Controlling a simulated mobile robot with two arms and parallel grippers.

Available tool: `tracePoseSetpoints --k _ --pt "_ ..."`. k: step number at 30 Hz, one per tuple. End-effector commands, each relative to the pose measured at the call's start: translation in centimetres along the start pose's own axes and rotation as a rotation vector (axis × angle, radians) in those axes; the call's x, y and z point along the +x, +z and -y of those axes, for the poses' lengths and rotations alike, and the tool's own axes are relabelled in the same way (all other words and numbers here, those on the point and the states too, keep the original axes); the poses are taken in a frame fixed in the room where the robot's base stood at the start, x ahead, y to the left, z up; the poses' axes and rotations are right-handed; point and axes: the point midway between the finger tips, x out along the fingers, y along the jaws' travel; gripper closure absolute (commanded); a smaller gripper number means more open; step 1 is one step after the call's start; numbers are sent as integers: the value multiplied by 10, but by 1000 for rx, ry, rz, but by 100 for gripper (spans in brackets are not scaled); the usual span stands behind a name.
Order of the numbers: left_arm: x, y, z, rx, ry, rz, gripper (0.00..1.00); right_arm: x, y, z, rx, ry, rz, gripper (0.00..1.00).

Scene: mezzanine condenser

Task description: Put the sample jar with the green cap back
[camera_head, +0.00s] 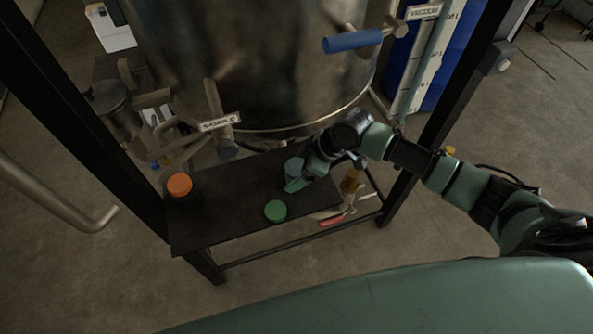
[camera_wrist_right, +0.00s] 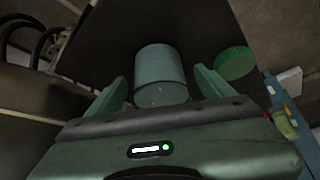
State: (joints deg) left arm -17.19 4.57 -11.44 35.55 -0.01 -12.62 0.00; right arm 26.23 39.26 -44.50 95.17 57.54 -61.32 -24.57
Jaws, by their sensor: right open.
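A blue-grey cylindrical jar (camera_head: 293,167) stands on the dark shelf (camera_head: 215,222), partly covered by my right gripper (camera_head: 303,180). In the right wrist view the jar (camera_wrist_right: 160,72) lies between the two spread fingers of my right gripper (camera_wrist_right: 160,88), with a gap on both sides. No green cap shows on this jar. A round green cap (camera_head: 275,211) is on the shelf near the gripper, and it also shows in the right wrist view (camera_wrist_right: 235,63). I cannot tell whether a jar is under it. My left gripper is not in view.
An orange cap (camera_head: 179,185) is at the shelf's left end. A large metal vessel (camera_head: 255,65) with a sample outlet (camera_head: 226,148) rises behind the shelf. Black frame posts (camera_head: 440,125) flank it. The front middle of the shelf is bare.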

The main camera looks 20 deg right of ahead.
Motion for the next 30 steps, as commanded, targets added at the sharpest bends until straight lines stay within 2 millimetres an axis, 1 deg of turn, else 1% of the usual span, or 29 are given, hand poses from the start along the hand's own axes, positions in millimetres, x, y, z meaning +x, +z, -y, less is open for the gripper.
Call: tracePoseSetpoints --k 9,12,15,18,21,30 --pt "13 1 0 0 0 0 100 -66 2 -2 -3 5 1 18" --pt "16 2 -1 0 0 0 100 -85 1 -1 -3 4 1 18" --pt "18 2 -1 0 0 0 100 -98 1 -1 -1 3 -1 18" --pt "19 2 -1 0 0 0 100 -106 1 0 0 0 1 18" --pt "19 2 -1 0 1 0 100 -110 0 0 -1 0 0 18" --pt "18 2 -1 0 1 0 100 -111 0 0 0 0 0 18"
